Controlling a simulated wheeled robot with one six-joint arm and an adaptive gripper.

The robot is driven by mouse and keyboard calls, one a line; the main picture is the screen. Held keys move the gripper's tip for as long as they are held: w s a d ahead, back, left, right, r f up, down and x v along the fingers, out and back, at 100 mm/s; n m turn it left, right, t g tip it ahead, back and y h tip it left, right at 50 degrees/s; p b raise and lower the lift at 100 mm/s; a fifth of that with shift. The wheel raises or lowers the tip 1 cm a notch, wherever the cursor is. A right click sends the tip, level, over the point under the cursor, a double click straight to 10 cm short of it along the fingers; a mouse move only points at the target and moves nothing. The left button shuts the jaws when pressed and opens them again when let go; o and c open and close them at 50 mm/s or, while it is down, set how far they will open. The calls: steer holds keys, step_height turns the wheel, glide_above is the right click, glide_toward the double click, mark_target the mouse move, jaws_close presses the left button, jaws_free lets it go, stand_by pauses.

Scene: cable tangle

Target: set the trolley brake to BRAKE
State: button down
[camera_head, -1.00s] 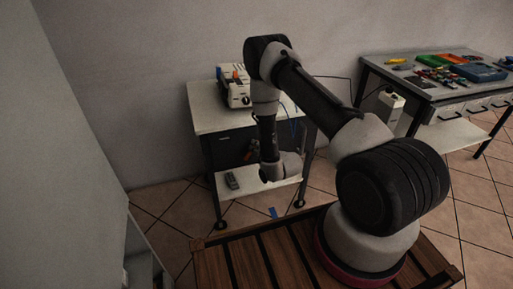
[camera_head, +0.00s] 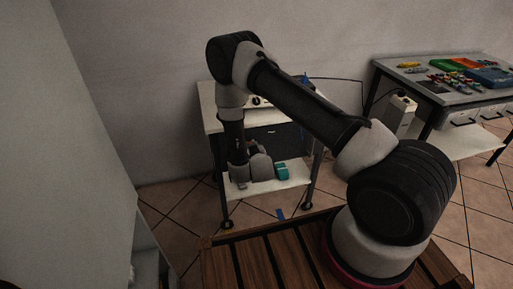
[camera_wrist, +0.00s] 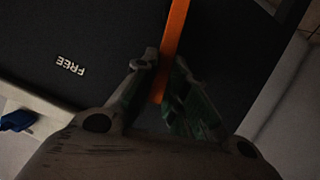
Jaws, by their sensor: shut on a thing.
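The trolley (camera_head: 210,122) stands against the wall, with a pale top, a dark front panel and a pale lower shelf. In the wrist view, an orange lever (camera_wrist: 174,38) runs down across the dark panel, with its lower end between my fingers. My gripper (camera_wrist: 163,80) is shut on this lever. White "FREE" lettering (camera_wrist: 70,65) shows upside down on the panel to the left of the lever. No BRAKE lettering is visible. In the head view, my arm covers part of the trolley and I cannot make out the fingers or lever.
A workbench (camera_head: 440,95) with coloured tools stands at the right, with a pale box-like unit (camera_head: 400,115) beside it. A teal thing (camera_head: 282,171) shows beside my wrist; I cannot tell what it is. Blue tape (camera_head: 281,214) lies on the tiled floor. A pale cabinet (camera_head: 90,150) rises at left.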

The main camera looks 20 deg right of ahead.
steer(key=shift+a+f+n+h, duration=0.35)
steer(key=shift+a+n+h, duration=0.15)
steer(key=shift+a+n, duration=0.3)
steer(key=shift+a+f+n+h, duration=0.3)
steer(key=shift+a+n+h, duration=0.2)
steer(key=shift+a+n, duration=0.25)
steer(key=shift+d, duration=0.1)
steer(key=c, duration=1.4)
jaws_free()
steer(key=shift+c, duration=0.2)
steer(key=shift+s, duration=0.1)
steer(key=v, duration=1.1)
steer(key=shift+s, duration=0.4)
steer(key=shift+f, duration=0.1)
